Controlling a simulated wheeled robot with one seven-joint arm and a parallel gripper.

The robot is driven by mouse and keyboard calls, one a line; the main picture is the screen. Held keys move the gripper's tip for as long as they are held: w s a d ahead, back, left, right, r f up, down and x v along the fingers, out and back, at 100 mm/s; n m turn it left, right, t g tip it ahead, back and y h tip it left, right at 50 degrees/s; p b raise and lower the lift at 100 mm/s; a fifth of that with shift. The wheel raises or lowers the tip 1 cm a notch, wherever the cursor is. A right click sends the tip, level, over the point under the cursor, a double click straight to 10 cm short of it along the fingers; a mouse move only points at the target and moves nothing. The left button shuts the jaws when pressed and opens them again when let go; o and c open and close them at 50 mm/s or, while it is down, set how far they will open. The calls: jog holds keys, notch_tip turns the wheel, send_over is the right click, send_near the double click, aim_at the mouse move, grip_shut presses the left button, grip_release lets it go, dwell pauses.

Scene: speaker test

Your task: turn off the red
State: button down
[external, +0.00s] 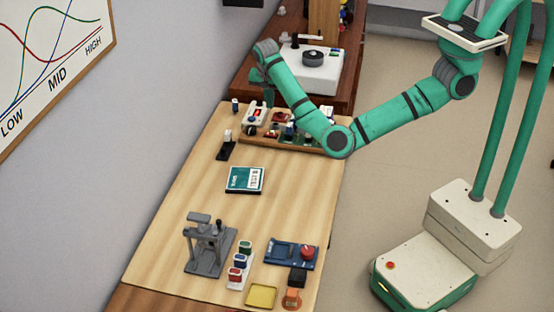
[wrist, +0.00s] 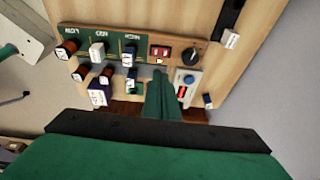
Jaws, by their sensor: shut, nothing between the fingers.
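A red rocker switch (wrist: 160,52) sits on the green-topped wooden board (wrist: 68,47) in the wrist view, left of a black knob. A second red switch (wrist: 182,91) is on a small white unit (wrist: 193,76) with a blue button, to the right of my fingers. My gripper (wrist: 158,73) is shut and empty, its green fingers just below the first switch in the picture. Whether it touches anything, and which way either switch is set, I cannot tell. In the external view my gripper (external: 268,98) is low over the far end of the table.
Orange, white and blue-capped parts stand on the board under LOW, MID and HIGH labels. A black block with a white top (external: 226,146) stands left of it. A teal box (external: 245,180) lies mid-table. A blue panel with a red button (external: 308,253) is at the near end.

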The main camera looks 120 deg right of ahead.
jog(key=shift+s+a, duration=0.2)
jog(key=shift+s, duration=0.25)
dwell(0.4)
send_near(274, 133)
jog(key=x, duration=0.5)
jog(key=shift+s, duration=0.15)
jog(key=shift+f, duration=0.55)
jog(key=shift+s+f, duration=0.1)
jog(key=shift+f, duration=0.1)
